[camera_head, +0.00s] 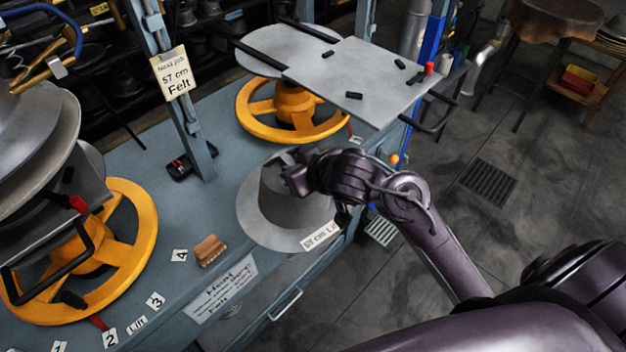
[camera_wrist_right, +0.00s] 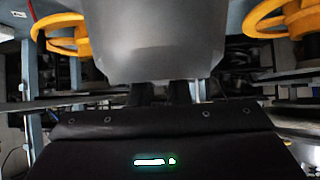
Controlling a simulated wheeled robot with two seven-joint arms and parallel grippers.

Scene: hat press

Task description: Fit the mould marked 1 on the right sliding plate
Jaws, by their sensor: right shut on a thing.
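A grey hat-shaped mould (camera_head: 262,222) with a wide round brim is at the front of the blue bench. I cannot tell if the brim touches the bench. The right sliding plate (camera_head: 340,82) is a flat grey sheet behind the mould, with several short black pegs and a red knob. My left gripper is not in view.
A yellow handwheel (camera_head: 247,118) sits under the right plate. A stack of grey moulds and plates (camera_head: 40,130) stands at left above another yellow handwheel (camera_head: 140,245). A brown brush (camera_head: 210,250) and number cards lie along the bench front.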

